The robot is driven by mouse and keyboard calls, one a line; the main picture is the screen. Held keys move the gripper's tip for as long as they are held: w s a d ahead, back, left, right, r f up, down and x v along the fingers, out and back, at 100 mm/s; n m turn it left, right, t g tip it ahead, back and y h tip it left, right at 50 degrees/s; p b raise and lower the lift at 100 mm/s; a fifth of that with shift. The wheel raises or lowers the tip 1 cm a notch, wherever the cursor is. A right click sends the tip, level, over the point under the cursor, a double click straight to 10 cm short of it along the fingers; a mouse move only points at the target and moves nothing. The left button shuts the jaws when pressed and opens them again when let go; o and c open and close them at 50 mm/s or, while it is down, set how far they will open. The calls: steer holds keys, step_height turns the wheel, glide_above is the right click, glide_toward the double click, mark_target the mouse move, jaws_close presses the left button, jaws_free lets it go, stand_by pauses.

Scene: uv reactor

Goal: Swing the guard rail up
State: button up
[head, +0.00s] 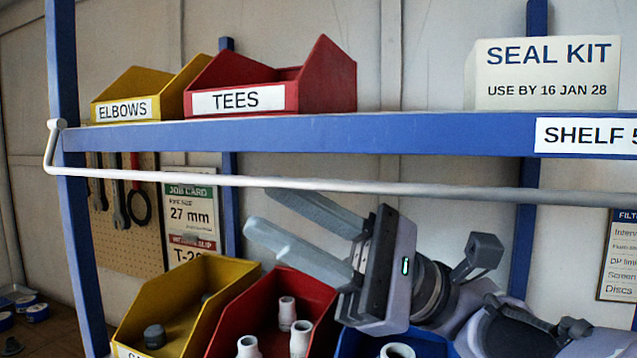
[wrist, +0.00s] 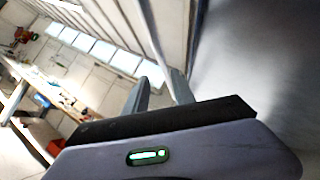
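The guard rail (head: 330,185) is a thin pale grey bar running across the front of the blue shelf, just below its edge. Its bent left end meets a round pivot (head: 57,124) near the left post. My gripper (head: 258,212) is under the rail, its two grey fingers apart and pointing up to the left, with nothing seen between them. The upper fingertip shows right at the rail's lower edge; I cannot tell whether they touch. In the wrist view my gripper (wrist: 160,84) has both fingers apart, and a pale bar, likely the rail (wrist: 155,35), runs down towards the right finger.
The shelf (head: 400,133) carries a yellow elbows bin (head: 150,88), a red tees bin (head: 320,80) and a seal kit box (head: 545,75). Below stand a yellow bin (head: 215,275), a red bin (head: 300,283) with pale fittings and a blue bin (head: 425,343), close under my gripper.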

mark_target(238, 177)
steer(key=shift+w+d+r, duration=0.25)
steer(key=shift+d+r, duration=0.15)
steer(key=shift+d, duration=0.05)
steer(key=shift+r+y, duration=0.15)
steer(key=shift+y, duration=0.15)
steer(key=p+x, duration=0.3)
steer(key=x, duration=0.4)
steer(key=shift+s+a+p, duration=0.15)
steer(key=shift+p, duration=0.2)
steer(key=shift+a, duration=0.45)
jaws_close()
